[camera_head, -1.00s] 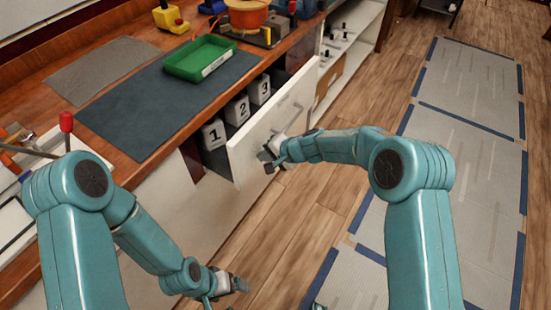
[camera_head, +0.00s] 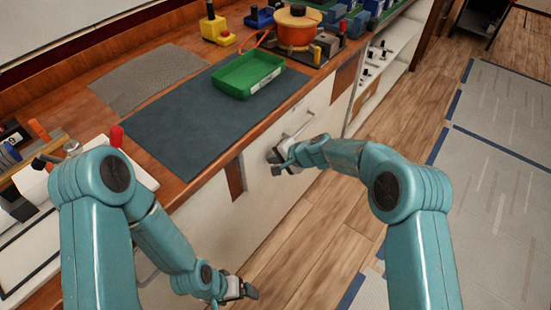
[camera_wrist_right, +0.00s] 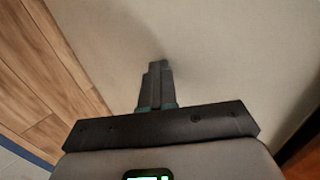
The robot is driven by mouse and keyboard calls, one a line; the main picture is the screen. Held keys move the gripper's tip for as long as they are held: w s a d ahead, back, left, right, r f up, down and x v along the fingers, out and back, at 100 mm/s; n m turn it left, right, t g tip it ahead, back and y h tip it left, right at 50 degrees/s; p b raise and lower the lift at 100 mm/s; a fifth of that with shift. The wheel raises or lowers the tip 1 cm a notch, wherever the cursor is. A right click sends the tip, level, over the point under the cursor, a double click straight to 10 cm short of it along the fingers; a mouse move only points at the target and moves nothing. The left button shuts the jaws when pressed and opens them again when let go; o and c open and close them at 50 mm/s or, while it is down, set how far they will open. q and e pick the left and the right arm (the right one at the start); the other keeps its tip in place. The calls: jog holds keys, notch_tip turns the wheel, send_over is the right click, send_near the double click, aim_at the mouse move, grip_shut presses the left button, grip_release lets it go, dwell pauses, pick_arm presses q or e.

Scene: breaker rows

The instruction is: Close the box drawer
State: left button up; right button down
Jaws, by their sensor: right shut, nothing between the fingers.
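The white box drawer (camera_head: 318,108) sits in the front of the wooden counter, its face looking flush with the cabinet. Its inside and the numbered boxes are hidden. Its bar handle (camera_head: 299,128) shows above my right gripper. My right gripper (camera_head: 274,164) is shut and empty, with its fingertips at the drawer's front face. In the right wrist view its closed fingers (camera_wrist_right: 156,75) point at the plain pale face (camera_wrist_right: 225,55), touching or very near it. My left gripper (camera_head: 246,291) hangs low in front of the cabinet, away from the drawer; its jaw opening is too small to tell.
A green tray (camera_head: 246,88) rests on the dark mat (camera_head: 190,130) on the counter. An orange pot (camera_head: 297,32) and a yellow block (camera_head: 214,30) stand behind. Open shelves (camera_head: 385,60) lie to the right. The wooden floor (camera_head: 320,225) beside the cabinet is clear.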

pick_arm(q)
jog(key=shift+a, duration=0.15)
pick_arm(e)
jog(key=shift+a+r, duration=0.25)
jog(key=shift+a, duration=0.05)
jog(key=shift+w, duration=0.1)
